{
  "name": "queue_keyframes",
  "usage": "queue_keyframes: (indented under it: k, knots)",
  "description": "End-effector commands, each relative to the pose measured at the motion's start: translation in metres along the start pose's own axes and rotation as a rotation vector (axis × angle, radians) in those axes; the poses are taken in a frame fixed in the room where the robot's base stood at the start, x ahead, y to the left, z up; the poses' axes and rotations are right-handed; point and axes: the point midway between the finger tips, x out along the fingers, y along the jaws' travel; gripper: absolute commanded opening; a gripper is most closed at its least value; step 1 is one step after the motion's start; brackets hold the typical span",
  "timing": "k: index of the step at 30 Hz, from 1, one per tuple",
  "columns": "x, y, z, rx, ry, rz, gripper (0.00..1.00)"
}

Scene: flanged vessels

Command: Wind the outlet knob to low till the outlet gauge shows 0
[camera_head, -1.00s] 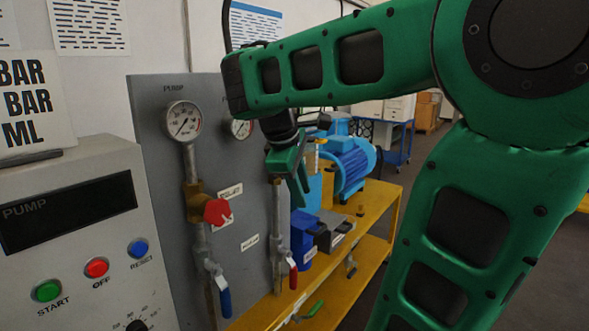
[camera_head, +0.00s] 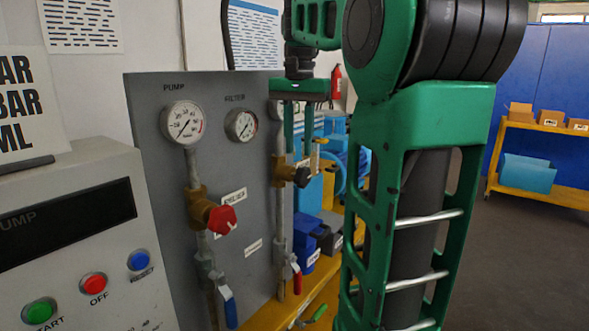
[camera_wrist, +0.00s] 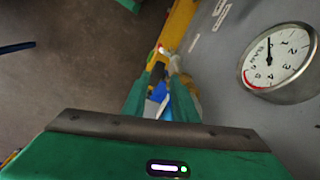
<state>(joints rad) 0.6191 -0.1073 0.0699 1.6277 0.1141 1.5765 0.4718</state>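Two knobs sit on the grey panel's pipes: a red knob (camera_head: 222,219) on the left pipe and a dark knob (camera_head: 302,176) on the right pipe. The labels beside them are too small to read, so I cannot tell which is the outlet knob. My gripper (camera_head: 299,146) points down in front of the right pipe, just above the dark knob, its green fingers apart and empty. In the wrist view a dial gauge (camera_wrist: 278,62) is at the right, its needle pointing to the picture's top, off the red zone; its name is not visible.
The PUMP gauge (camera_head: 183,123) and FILTER gauge (camera_head: 241,124) are on the panel. Below are a blue-handled valve (camera_head: 229,306) and a red-handled valve (camera_head: 296,278). A control box (camera_head: 70,230) stands at left. A yellow bench (camera_head: 270,318) with blue equipment lies behind my arm.

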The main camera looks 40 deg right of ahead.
Motion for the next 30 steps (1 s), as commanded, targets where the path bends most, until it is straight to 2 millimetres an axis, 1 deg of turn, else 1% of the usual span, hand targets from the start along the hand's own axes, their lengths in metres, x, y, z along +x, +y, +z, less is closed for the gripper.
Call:
queue_keyframes:
  k: [1, 4, 7, 10, 14, 18, 30]
  knots:
    - [-0.009, 0.001, -0.007, 0.066, -0.008, 0.0, 0.26]
    - [-0.022, 0.005, -0.015, 0.177, -0.023, 0.005, 0.26]
    - [-0.03, 0.009, -0.019, 0.247, -0.031, 0.01, 0.26]
    - [-0.032, 0.011, -0.021, 0.278, -0.033, 0.013, 0.26]
    - [-0.022, 0.01, -0.019, 0.281, -0.036, 0.015, 0.26]
    - [-0.004, 0.01, -0.019, 0.278, -0.035, 0.016, 0.26]
    - [0.014, 0.01, -0.017, 0.275, -0.035, 0.014, 0.26]
